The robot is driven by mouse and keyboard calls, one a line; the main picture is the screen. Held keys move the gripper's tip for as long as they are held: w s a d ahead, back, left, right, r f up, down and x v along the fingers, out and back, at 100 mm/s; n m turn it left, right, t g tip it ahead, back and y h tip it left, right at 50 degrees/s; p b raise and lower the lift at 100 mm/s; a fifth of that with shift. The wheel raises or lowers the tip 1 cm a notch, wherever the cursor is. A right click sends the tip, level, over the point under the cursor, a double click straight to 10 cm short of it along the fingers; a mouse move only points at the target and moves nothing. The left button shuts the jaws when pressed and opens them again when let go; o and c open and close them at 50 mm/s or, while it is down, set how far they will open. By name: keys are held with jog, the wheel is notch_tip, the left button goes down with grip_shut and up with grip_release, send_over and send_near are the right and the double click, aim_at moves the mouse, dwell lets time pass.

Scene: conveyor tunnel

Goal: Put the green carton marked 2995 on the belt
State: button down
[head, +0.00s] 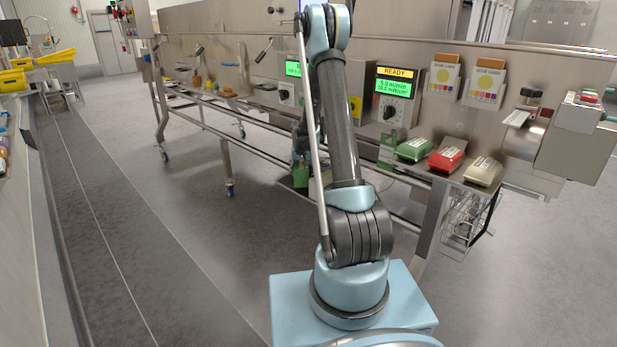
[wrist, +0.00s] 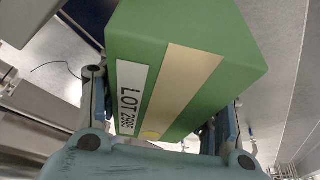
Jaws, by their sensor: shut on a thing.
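The green carton (wrist: 205,50) fills the middle of the wrist view. It has a tan stripe and a white label reading LOT 2995. My gripper (wrist: 160,118) is shut on it, one finger on each side. In the head view the green carton (head: 301,177) shows as a small green block low behind my arm, in front of the steel machine. My gripper (head: 302,157) is mostly hidden there by the arm. I cannot make out the belt surface clearly; a long steel conveyor frame (head: 205,103) runs along the machine at left.
Control panels stand on the machine, one reading READY (head: 396,90). Green (head: 413,150), red (head: 446,159) and cream (head: 482,172) labelled packs sit on a shelf at right. Below it hangs a wire rack (head: 468,218). Small items lie along the frame at left. The grey floor at left is clear.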

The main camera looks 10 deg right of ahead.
jog(key=shift+w+d, duration=0.7)
jog(key=shift+d, duration=0.3)
jog(key=shift+w+d+f, duration=0.1)
jog(key=shift+f, duration=0.55)
jog(key=shift+w+d+f, duration=0.1)
jog(key=shift+f, duration=0.95)
jog(key=c, duration=0.5)
grip_release()
jog(key=shift+f, duration=0.1)
